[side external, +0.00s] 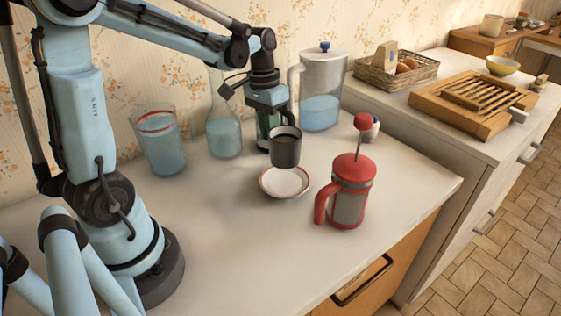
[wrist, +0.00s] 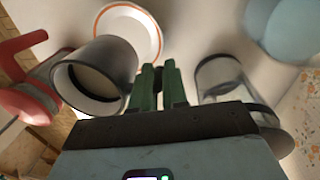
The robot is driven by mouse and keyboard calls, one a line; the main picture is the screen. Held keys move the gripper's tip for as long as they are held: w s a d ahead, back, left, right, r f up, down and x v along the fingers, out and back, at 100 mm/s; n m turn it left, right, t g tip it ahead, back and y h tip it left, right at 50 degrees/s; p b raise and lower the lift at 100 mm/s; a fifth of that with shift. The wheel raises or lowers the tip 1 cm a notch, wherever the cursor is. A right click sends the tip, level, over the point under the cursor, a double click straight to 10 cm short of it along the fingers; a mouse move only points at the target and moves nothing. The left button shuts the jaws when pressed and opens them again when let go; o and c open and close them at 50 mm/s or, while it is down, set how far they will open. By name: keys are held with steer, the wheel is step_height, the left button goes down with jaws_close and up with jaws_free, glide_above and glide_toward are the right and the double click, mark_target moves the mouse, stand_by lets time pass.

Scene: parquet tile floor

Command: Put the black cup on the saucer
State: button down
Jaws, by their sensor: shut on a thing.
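The black cup (side external: 286,152) is upright with its light inside facing up. In the side external view it appears just behind and above the white saucer (side external: 283,184) with its reddish-brown rim line. My gripper (side external: 279,119) is at the cup's back side. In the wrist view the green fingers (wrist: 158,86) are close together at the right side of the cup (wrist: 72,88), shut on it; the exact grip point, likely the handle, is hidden. The saucer (wrist: 152,30) shows beyond the cup there, partly covered by it. Nothing is on the visible part of the saucer.
A red French press (side external: 348,192) stands right of the saucer. A lidded pitcher (side external: 320,95), a flask (side external: 224,135) and a glass (side external: 162,150) of blue liquid stand behind. A glass container (wrist: 218,74) is close right of the fingers. The front counter is clear.

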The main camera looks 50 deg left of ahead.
steer(key=shift+f, duration=2.65)
steer(key=shift+f, duration=0.4)
steer(key=c, duration=1.1)
jaws_free()
steer(key=shift+r, duration=0.15)
steer(key=shift+r, duration=1.35)
steer(key=shift+r, duration=2)
steer(key=shift+d, duration=0.1)
